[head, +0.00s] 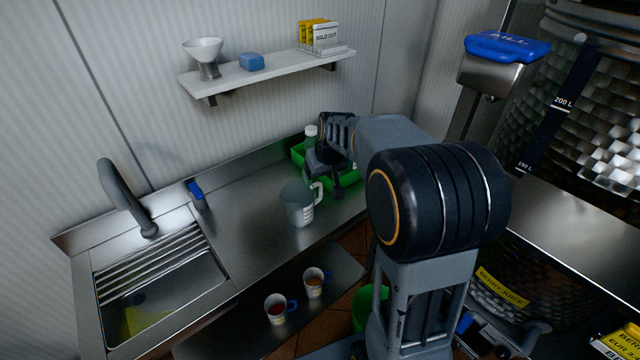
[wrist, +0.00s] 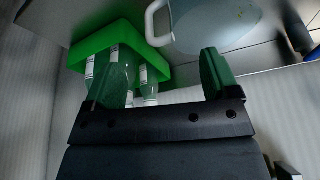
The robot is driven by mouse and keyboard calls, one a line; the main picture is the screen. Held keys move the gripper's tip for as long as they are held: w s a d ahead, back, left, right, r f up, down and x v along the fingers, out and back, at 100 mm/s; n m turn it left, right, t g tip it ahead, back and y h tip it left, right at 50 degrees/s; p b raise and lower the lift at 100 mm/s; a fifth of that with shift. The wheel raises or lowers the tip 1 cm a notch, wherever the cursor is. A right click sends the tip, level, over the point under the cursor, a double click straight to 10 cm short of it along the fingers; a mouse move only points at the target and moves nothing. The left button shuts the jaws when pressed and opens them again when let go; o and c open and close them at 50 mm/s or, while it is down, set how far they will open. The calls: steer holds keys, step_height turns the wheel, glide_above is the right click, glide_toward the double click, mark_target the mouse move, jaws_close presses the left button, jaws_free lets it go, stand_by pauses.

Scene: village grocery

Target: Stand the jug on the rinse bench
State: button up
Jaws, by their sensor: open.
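The jug (head: 299,204), a translucent grey vessel with a pale handle, stands upright on the steel rinse bench (head: 245,215), right of the sink. In the wrist view the jug (wrist: 215,25) shows at the top, its white handle toward the left. My gripper (head: 325,185) is open beside the jug, over the green crate side. In the wrist view the green fingertips (wrist: 162,75) are spread apart with nothing between them, and the jug lies beyond them, apart from the fingers.
A green crate (head: 346,183) with bottles stands at the bench's right end, close behind my gripper. A sink with a rack (head: 150,270) is at the left. Two mugs, one here (head: 276,309), sit on a lower shelf. A wall shelf (head: 265,72) hangs above.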

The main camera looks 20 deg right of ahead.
steer(key=s+a, duration=0.3)
steer(key=s, duration=0.7)
steer(key=s+a, duration=0.3)
steer(key=s, duration=0.7)
steer(key=shift+s+a+r, duration=0.15)
steer(key=shift+s+r, duration=0.2)
steer(key=shift+r, duration=0.05)
